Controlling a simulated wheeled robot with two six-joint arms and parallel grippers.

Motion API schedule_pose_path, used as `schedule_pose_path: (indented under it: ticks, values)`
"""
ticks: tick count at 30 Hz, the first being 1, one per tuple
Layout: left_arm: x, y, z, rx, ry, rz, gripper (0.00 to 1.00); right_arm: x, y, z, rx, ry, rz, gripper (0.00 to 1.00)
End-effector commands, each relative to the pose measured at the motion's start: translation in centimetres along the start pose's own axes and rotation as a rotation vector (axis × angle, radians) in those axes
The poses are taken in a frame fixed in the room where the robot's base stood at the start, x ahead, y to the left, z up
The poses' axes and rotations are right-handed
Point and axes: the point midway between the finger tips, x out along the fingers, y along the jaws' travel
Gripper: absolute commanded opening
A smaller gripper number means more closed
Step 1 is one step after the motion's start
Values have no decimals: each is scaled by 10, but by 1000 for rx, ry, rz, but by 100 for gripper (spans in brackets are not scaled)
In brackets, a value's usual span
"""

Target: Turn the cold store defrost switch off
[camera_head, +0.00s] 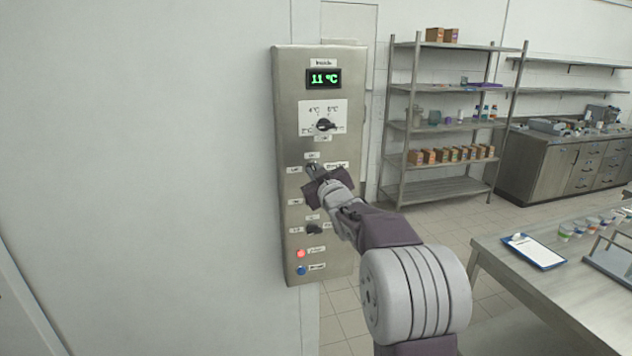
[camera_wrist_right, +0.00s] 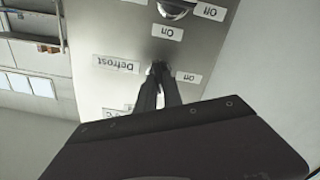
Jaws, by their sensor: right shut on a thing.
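The metal control panel (camera_head: 287,130) stands on the pale wall in the head view. The defrost switch (camera_head: 311,167) sits mid-panel, with an "On" label above it, "Off" to its left and the defrost label (camera_wrist_right: 115,64) beside it. My right gripper (camera_head: 314,173) reaches it from the lower right; in the wrist view its fingertips (camera_wrist_right: 161,70) are shut on the switch. The fingers hide most of the switch, so I cannot tell which way it points. My left gripper is not in view.
A temperature dial (camera_head: 325,125) and a green "11 °C" display (camera_head: 323,78) are above. Another switch (camera_head: 314,229), a red light (camera_head: 301,253) and a blue button (camera_head: 301,270) are below. A shelf rack (camera_head: 440,190) and a table (camera_head: 530,290) stand to the right.

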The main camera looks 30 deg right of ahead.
Motion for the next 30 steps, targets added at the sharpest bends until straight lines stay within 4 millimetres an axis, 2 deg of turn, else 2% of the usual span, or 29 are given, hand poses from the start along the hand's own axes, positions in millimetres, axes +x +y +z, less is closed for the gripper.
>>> schedule_pose_path:
  ticks: [1,12,30]
  values:
    - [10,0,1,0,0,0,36,0,-2,5,-43,1,1,0]
    - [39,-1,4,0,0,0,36,0,-3,4,-396,-1,0,0]
    - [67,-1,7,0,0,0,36,0,-4,4,-930,-1,1,0]
